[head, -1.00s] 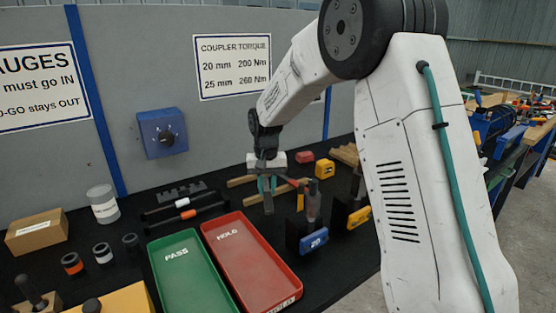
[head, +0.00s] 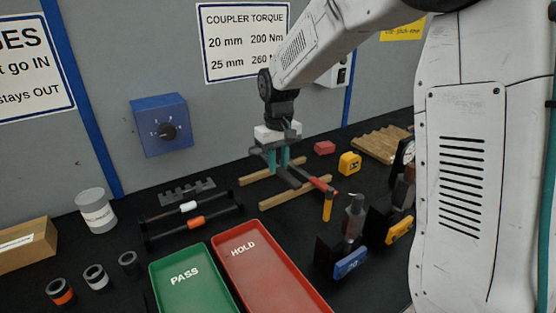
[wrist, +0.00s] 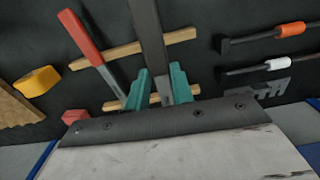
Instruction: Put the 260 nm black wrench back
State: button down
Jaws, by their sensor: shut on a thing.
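My gripper (head: 278,160), with teal fingers, is over the two wooden strips (head: 280,198) at the back of the black bench. It also shows in the wrist view (wrist: 160,92). It is shut on a long dark bar, the black wrench (wrist: 149,40), which runs between the fingers and across the strips. The wrench looks larger and nearer to the camera than the red-handled wrench (wrist: 82,38) beside it, which lies across both strips. In the head view the black wrench (head: 289,178) is partly hidden by the fingers. I cannot tell whether it touches the strips. No 260 marking is readable on it.
A green PASS tray (head: 158,268) and a red HOLD tray (head: 222,262) stand in front. Bars with white and orange bands lie left of the strips. A blue-labelled 20 block (head: 350,263) and a yellow tape measure (head: 349,163) are at right.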

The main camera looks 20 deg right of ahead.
jog(key=shift+s+a+f, duration=0.15)
jog(key=shift+s+a, duration=0.05)
jog(key=shift+f, duration=3.15)
jog(key=shift+f, duration=0.6)
jog(key=c, duration=1.6)
grip_release()
jog(key=o, duration=0.5)
jog(key=shift+r, duration=3.85)
